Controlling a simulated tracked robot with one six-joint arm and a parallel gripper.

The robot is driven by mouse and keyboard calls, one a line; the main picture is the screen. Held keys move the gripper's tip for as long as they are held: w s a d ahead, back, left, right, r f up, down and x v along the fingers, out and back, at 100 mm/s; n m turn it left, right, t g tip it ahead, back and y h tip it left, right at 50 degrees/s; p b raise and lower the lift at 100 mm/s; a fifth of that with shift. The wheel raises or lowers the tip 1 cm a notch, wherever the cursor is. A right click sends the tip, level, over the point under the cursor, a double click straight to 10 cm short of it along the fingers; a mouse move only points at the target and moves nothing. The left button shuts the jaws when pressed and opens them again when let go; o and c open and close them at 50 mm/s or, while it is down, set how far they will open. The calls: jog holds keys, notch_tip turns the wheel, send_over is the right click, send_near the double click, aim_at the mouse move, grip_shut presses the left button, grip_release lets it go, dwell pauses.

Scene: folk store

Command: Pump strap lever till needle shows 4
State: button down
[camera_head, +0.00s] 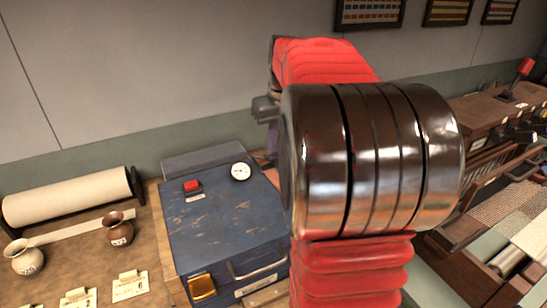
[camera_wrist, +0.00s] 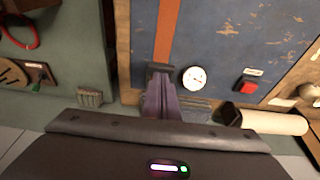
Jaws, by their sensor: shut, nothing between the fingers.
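A worn blue case (camera_head: 215,215) lies on the table in the head view; it also shows in the wrist view (camera_wrist: 225,35). Its white round dial (camera_head: 240,171) shows in the wrist view (camera_wrist: 194,77), but needle and numbers are too small to read. An orange strap (camera_wrist: 165,30) crosses the case beside the dial. My gripper (camera_wrist: 160,74) is shut, its purple fingers reaching to the case's edge at the strap, beside the dial. A dark piece there could be fingertips or the strap lever; I cannot tell contact. In the head view my arm hides the case's right side.
A red button (camera_head: 192,186) sits on the case near the dial. A paper roll (camera_head: 68,198), a brown vase (camera_head: 118,229) and a cream vase (camera_head: 24,257) stand to the left. A wooden rack (camera_head: 500,110) stands right of my arm.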

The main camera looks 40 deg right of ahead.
jog(key=shift+w+v, duration=0.25)
jog(key=shift+v, duration=0.85)
jog(key=shift+w+v, duration=0.25)
jog(key=shift+v, duration=0.9)
jog(key=shift+d+r, duration=0.15)
jog(key=shift+w+r, duration=0.3)
jog(key=shift+r, duration=0.65)
jog(key=shift+f, duration=0.15)
jog(key=shift+s+a+x, duration=0.1)
jog(key=shift+s+x, duration=0.15)
jog(key=shift+x, duration=0.8)
jog(key=shift+s+a+x, duration=0.1)
jog(key=shift+s+x, duration=0.1)
jog(key=shift+x, duration=0.8)
jog(key=shift+s+x, duration=0.25)
jog(key=shift+x, duration=0.8)
jog(key=shift+f, duration=0.15)
jog(key=shift+f, duration=0.1)
